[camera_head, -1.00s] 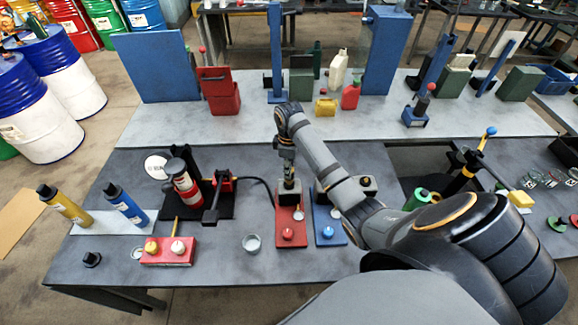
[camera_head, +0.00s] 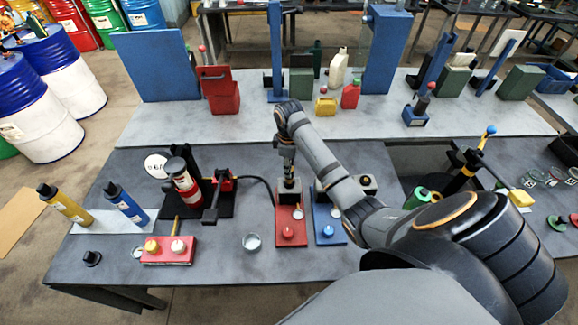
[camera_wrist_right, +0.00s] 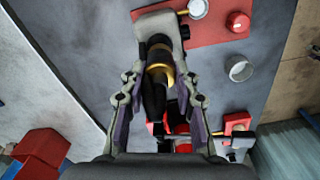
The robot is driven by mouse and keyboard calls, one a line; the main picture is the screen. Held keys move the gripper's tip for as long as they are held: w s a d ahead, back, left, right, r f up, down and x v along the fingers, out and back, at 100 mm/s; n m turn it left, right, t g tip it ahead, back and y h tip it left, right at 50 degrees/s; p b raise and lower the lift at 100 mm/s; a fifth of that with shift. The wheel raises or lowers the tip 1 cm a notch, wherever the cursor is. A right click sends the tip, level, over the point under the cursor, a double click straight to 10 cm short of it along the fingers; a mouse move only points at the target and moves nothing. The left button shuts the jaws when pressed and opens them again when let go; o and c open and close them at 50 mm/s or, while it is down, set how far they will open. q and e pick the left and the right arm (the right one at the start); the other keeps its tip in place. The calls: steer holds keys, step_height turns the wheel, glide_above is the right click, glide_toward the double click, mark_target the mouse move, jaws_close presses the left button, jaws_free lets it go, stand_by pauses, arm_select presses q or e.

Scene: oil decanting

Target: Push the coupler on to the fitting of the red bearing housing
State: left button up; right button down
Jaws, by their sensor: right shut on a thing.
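The red bearing housing is a grey block on a red plate (camera_head: 291,222) with a red knob (camera_head: 288,233), at the middle of the near bench. Its block (camera_wrist_right: 158,22) shows at the top of the right wrist view. My right gripper (camera_head: 288,180) is at this block, pointing down. In the wrist view its fingers (camera_wrist_right: 162,84) stand on both sides of the dark coupler with a gold ring (camera_wrist_right: 161,72), which it is shut on. The coupler lines up with the block's top. The fitting is hidden, so I cannot tell whether the coupler is seated. My left gripper is out of view.
A blue plate with a blue knob (camera_head: 327,231) stands close to the right, under my arm. The grease pump (camera_head: 183,186) stands further left, with a black hose (camera_head: 258,181).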

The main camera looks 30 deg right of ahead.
steer(key=shift+f+b, duration=0.4)
steer(key=shift+f, duration=0.6)
steer(key=c, duration=0.9)
jaws_free()
